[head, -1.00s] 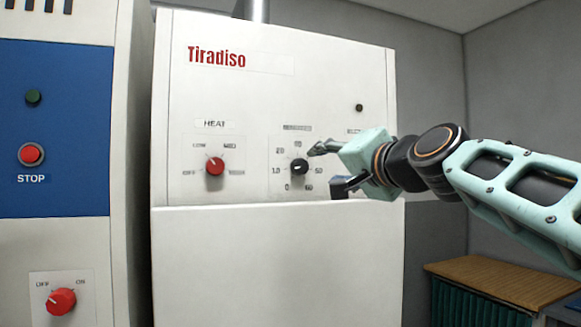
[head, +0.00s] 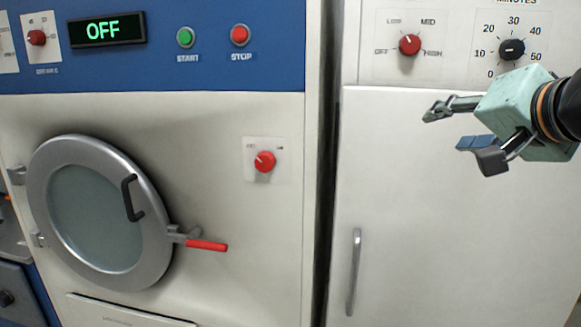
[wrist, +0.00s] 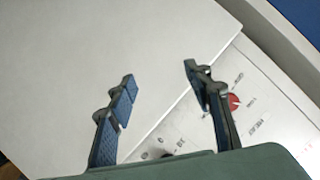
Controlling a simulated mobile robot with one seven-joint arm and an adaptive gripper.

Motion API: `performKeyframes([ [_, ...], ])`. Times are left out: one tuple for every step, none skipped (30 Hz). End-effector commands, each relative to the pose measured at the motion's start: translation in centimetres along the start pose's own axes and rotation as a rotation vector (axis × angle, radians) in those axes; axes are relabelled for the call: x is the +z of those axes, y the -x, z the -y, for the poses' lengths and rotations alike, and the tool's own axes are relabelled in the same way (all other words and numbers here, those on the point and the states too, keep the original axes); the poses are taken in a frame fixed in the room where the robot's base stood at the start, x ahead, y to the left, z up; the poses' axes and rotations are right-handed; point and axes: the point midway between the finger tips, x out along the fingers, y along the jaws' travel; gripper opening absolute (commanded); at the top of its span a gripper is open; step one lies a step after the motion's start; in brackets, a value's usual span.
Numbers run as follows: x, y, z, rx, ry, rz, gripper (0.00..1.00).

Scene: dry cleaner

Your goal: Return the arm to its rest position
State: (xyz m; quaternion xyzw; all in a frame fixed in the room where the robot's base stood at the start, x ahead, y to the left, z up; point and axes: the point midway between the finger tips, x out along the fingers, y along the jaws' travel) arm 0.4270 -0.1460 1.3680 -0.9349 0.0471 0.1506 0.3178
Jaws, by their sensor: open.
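My gripper (head: 452,128) is at the right of the head view, in front of the white cabinet (head: 450,230) and just below its control panel. Its two fingers are spread apart and nothing is between them. In the wrist view the open fingers (wrist: 165,90) face the white cabinet front (wrist: 110,60), with the tilted dial panel beyond the right finger. The rest of my arm is mostly outside the head view.
A red heat knob (head: 409,45) and a black minutes knob (head: 511,49) sit close above my gripper. A vertical handle (head: 355,272) is on the cabinet door. To the left is a machine with a round door (head: 100,215), a red latch lever (head: 207,246) and an OFF display (head: 103,30).

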Motion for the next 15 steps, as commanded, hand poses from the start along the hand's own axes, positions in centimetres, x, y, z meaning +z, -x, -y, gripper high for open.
performKeyframes([
  [4.0,-0.5,0.3,0.014,0.057,0.077,0.46],
  [6.3,-0.7,0.3,0.024,0.091,0.122,0.46],
  [9.4,-0.9,0.3,0.039,0.139,0.183,0.46],
  [11.8,-0.9,0.1,0.050,0.176,0.229,0.46],
  [14.1,-0.8,-0.1,0.062,0.213,0.274,0.46],
  [17.0,-0.7,-0.6,0.081,0.264,0.334,0.46],
  [19.2,-0.5,-1.0,0.095,0.301,0.378,0.46],
  [21.3,-0.2,-1.6,0.111,0.339,0.422,0.46],
  [24.0,0.3,-2.4,0.133,0.388,0.478,0.46],
  [25.9,0.8,-3.1,0.150,0.426,0.519,0.46],
  [27.8,1.2,-3.9,0.168,0.463,0.562,0.46],
  [30.1,2.0,-5.1,0.195,0.512,0.616,0.46],
  [31.7,2.6,-6.0,0.215,0.548,0.655,0.46],
  [33.2,3.2,-7.0,0.237,0.584,0.695,0.46],
  [35.2,4.2,-8.5,0.268,0.633,0.749,0.46],
])
